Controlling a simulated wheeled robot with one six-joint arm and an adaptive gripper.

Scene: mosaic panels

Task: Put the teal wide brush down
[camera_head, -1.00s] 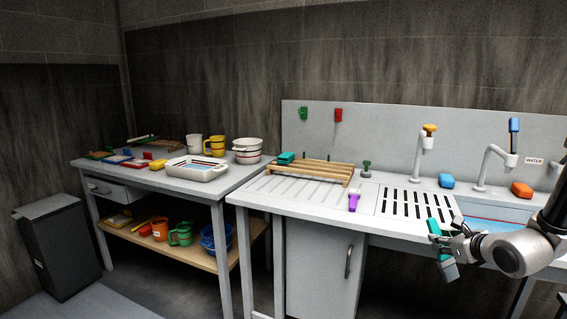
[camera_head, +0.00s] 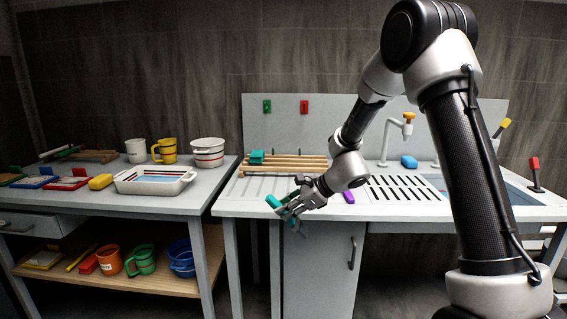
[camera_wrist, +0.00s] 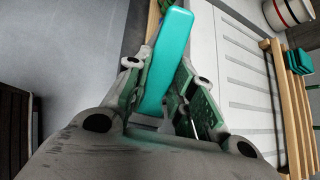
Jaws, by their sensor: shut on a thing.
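My gripper (camera_head: 290,207) is shut on the teal wide brush (camera_head: 273,201), in front of the sink counter's front left edge in the head view. In the wrist view the brush (camera_wrist: 166,62) shows as a long teal block between the fingers (camera_wrist: 168,100), pointing away from the palm. The fingers hide its lower part. The sink counter (camera_head: 228,205) has a grooved draining area at its left, under and in front of a wooden rack (camera_head: 290,172). Another teal piece (camera_head: 257,157) rests on the rack; it also shows in the wrist view (camera_wrist: 298,61).
A purple-handled item (camera_head: 348,197) lies behind my wrist on the counter. The left table (camera_head: 110,199) holds a white tray (camera_head: 130,187), a yellow block (camera_head: 100,182), mugs and bowls (camera_head: 207,146). A gap separates the table from the counter.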

